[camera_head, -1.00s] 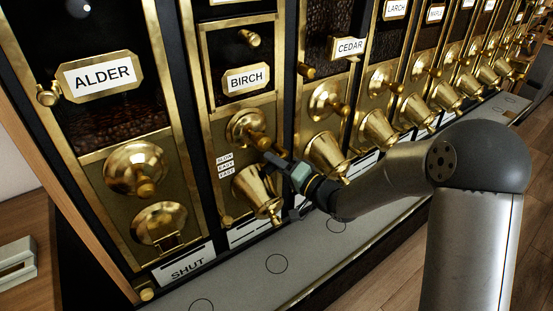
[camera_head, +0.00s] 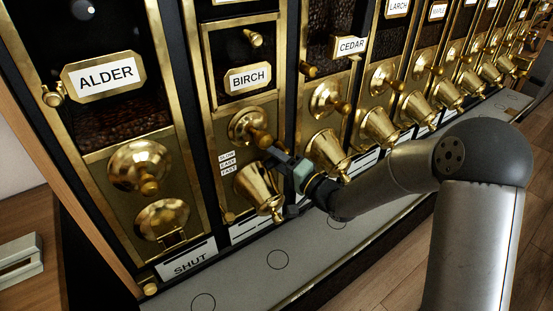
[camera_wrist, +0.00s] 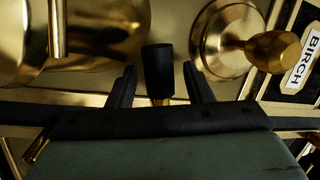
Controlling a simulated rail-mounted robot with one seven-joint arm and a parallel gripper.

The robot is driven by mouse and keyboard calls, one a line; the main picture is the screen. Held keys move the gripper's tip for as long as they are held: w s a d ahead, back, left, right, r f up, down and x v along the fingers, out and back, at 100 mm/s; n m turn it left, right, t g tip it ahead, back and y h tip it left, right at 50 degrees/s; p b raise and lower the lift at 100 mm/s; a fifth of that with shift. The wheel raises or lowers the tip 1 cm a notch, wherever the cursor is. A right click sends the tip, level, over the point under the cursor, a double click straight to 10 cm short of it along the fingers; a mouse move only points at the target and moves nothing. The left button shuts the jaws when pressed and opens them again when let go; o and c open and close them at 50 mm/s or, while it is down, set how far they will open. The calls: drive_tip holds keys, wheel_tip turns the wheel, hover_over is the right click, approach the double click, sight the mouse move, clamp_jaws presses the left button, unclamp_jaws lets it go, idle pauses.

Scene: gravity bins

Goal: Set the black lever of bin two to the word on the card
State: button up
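Bin two, labelled BIRCH (camera_head: 250,78), is second from the left in the head view. Its black lever (camera_wrist: 157,68) shows in the wrist view as a short black cylinder on a brass stem. My gripper (camera_wrist: 159,88) is open, with one dark finger on each side of the lever and gaps visible on both sides. In the head view my gripper (camera_head: 281,182) is in front of bin two, beside its brass spout (camera_head: 258,188), and hides the lever. Small word plates (camera_head: 227,164), seemingly SLOW, EASY and FAST, are left of the gripper. The card's word is not readable.
A brass knob (camera_head: 248,127) is above the spout; it is also close to my gripper in the wrist view (camera_wrist: 225,42). Bin one, ALDER (camera_head: 105,77), has a card reading SHUT (camera_head: 190,262). CEDAR (camera_head: 352,45) is to the right. The grey ledge (camera_head: 235,285) below is clear.

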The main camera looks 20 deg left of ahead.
drive_tip(key=shift+d, duration=0.1)
drive_tip(key=b+v, duration=0.1)
drive_tip(key=v, duration=1.6)
drive_tip(key=shift+s, duration=0.1)
drive_tip(key=w+d+t+h+p, duration=0.2)
drive_tip(key=w+d+h+p, duration=0.1)
drive_tip(key=d+h, duration=1)
drive_tip(key=s+d+r+g+h+p, duration=0.1)
drive_tip(key=s+d+g+h, duration=0.4)
drive_tip(key=s, duration=0.5)
drive_tip(key=s+r+n+g, duration=0.1)
drive_tip(key=s+g, duration=0.1)
drive_tip(key=s, duration=0.5)
drive_tip(key=s+a+r+g+p, duration=0.1)
drive_tip(key=s+g, duration=0.1)
drive_tip(key=s, duration=0.5)
drive_tip(key=shift+r+n+g, duration=0.3)
drive_tip(key=shift+n, duration=0.1)
drive_tip(key=shift+w+a, duration=0.1)
